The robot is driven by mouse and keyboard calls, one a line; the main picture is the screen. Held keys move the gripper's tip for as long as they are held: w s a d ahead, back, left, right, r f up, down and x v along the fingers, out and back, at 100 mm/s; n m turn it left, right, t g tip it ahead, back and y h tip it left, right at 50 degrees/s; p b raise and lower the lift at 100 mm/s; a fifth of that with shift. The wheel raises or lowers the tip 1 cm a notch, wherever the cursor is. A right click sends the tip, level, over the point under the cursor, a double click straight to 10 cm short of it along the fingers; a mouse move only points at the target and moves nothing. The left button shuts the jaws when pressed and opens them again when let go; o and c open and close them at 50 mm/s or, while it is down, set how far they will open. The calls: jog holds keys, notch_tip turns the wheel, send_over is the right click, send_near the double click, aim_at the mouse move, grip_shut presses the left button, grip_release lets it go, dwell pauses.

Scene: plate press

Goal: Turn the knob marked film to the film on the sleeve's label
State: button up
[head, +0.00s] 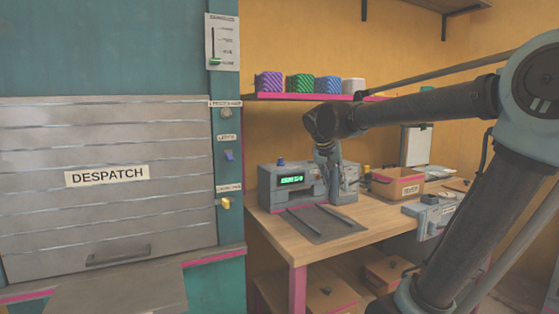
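A grey press machine (285,194) with a lit green display (292,180) stands on the wooden table. A small blue knob or button (281,161) sits on its top left. My gripper (338,188) points down at the machine's right side and hides part of its front. I cannot tell whether it touches the machine or whether its fingers are open. The knob marked film cannot be made out. No sleeve or sleeve label can be told for sure.
A dark mat with two rails (316,225) lies before the machine. A labelled cardboard box (396,186) and a grey device (430,217) stand to the right. A despatch shutter (110,205) and wall switches (226,204) are left.

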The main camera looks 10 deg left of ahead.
jog(key=w+a+r+t, duration=0.1)
jog(key=w+a+r, duration=0.2)
jog(key=a, duration=0.3)
jog(key=w+a+r+t, duration=0.1)
jog(key=w+a+r, duration=0.2)
jog(key=a, duration=0.2)
jog(key=m+t, duration=0.1)
send_near(281, 162)
jog(key=shift+w, duration=0.7)
jog(key=x, duration=0.7)
jog(key=shift+w, duration=0.15)
jog(key=c, duration=0.7)
